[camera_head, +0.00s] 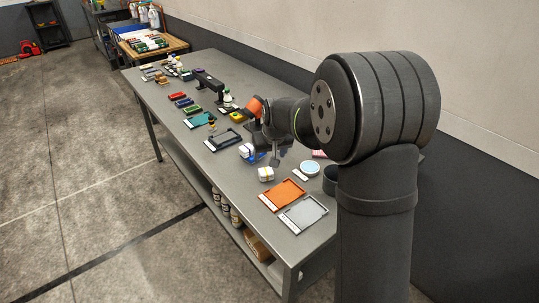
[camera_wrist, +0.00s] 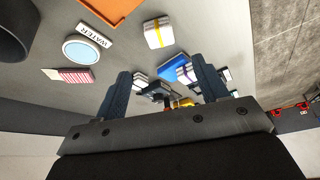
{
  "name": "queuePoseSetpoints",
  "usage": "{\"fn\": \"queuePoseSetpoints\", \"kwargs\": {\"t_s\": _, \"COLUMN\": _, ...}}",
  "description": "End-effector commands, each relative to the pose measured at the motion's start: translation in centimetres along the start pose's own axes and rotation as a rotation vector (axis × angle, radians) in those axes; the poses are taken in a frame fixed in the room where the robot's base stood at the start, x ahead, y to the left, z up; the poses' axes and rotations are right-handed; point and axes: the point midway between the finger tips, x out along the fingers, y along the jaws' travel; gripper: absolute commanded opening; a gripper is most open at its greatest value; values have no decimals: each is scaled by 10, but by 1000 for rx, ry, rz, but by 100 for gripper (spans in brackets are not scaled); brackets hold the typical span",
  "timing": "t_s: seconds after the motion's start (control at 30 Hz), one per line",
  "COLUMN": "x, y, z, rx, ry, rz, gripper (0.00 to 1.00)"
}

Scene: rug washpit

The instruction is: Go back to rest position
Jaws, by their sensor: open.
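My gripper (camera_head: 275,152) hangs over the long grey worktable (camera_head: 232,184), in front of my dark arm in the head view. In the wrist view my gripper (camera_wrist: 161,66) has its two dark fingers spread apart, with nothing held between them. Past the fingers, a blue item (camera_wrist: 174,67) and several small white bundles lie on the table. A white bundle with a yellow band (camera_wrist: 158,33) lies beyond the fingertips; it also shows near the gripper in the head view (camera_head: 266,174). The arm hides part of the table's right side.
An orange tray (camera_head: 282,194) and a grey tray (camera_head: 303,214) lie at the table's near end. A round light-blue dish (camera_head: 310,168) and dark pot (camera_head: 330,181) are close to my arm. A black frame (camera_head: 223,140) and several small items line the table.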

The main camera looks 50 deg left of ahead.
Motion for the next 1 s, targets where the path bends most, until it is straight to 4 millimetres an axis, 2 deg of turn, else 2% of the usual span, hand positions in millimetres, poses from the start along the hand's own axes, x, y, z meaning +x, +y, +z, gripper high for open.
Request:
{"fn": "queuePoseSetpoints", "kwargs": {"t_s": 0.17, "x": 4, "y": 0, "z": 0, "rx": 0, "ry": -1, "rz": 0, "gripper": 66}}
{"fn": "queuePoseSetpoints", "kwargs": {"t_s": 0.27, "x": 14, "y": 0, "z": 1, "rx": 0, "ry": -3, "rz": 0, "gripper": 66}}
{"fn": "queuePoseSetpoints", "kwargs": {"t_s": 0.9, "x": 121, "y": 0, "z": 1, "rx": 1, "ry": 1, "rz": 0, "gripper": 66}}
{"fn": "queuePoseSetpoints", "kwargs": {"t_s": 0.97, "x": 123, "y": 0, "z": 0, "rx": 1, "ry": 3, "rz": 0, "gripper": 66}}
{"fn": "queuePoseSetpoints", "kwargs": {"t_s": 1.0, "x": 115, "y": 0, "z": -4, "rx": 0, "ry": 7, "rz": 1, "gripper": 66}}
